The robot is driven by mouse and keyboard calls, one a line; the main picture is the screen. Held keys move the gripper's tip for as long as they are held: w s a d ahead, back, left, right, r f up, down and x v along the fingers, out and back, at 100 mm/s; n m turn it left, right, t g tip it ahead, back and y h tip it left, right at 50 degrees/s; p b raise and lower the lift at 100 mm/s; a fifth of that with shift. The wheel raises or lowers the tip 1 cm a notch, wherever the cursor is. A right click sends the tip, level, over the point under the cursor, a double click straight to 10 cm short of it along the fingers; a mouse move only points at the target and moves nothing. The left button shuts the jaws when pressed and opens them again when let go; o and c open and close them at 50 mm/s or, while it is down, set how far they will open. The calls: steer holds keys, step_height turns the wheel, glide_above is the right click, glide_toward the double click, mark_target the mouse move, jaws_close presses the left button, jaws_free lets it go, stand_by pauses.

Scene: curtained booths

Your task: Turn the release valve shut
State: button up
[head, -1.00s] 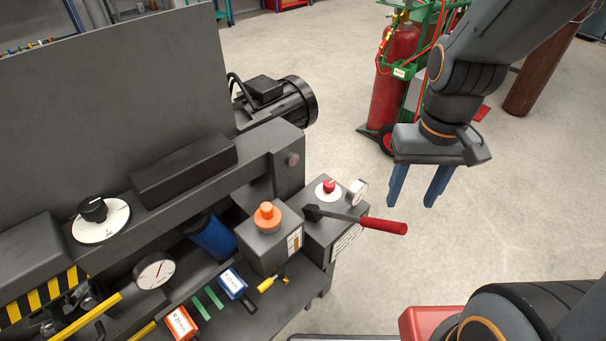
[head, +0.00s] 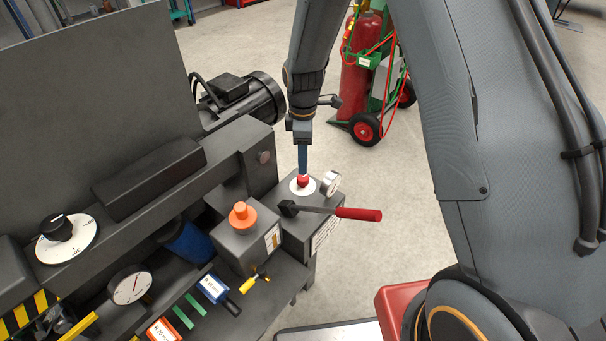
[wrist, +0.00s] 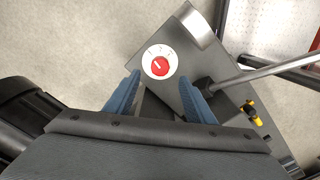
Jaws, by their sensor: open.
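The release valve is a red knob (head: 303,181) on a white round plate, on top of a grey pump block (head: 325,222). In the wrist view the red knob (wrist: 160,66) bears a white line, and its plate has small marks. My gripper (head: 302,168) points down over the knob, its blue fingers lined up in the head view. In the wrist view my gripper (wrist: 158,80) is open, with one finger on each side, and the knob shows beyond the gap between the tips. I cannot tell whether a finger touches the knob.
A lever with a red handle (head: 358,214) sticks out right of the valve. A small gauge (head: 331,183) stands close behind it. An orange knob (head: 242,214) sits on the neighbouring block. A black motor (head: 240,97) is at the back.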

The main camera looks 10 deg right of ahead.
mark_target(303, 177)
step_height(303, 177, down, 8)
steer(key=shift+r+p, duration=0.2)
steer(key=shift+p, duration=0.2)
steer(key=c, duration=1.1)
steer(key=shift+o, duration=0.2)
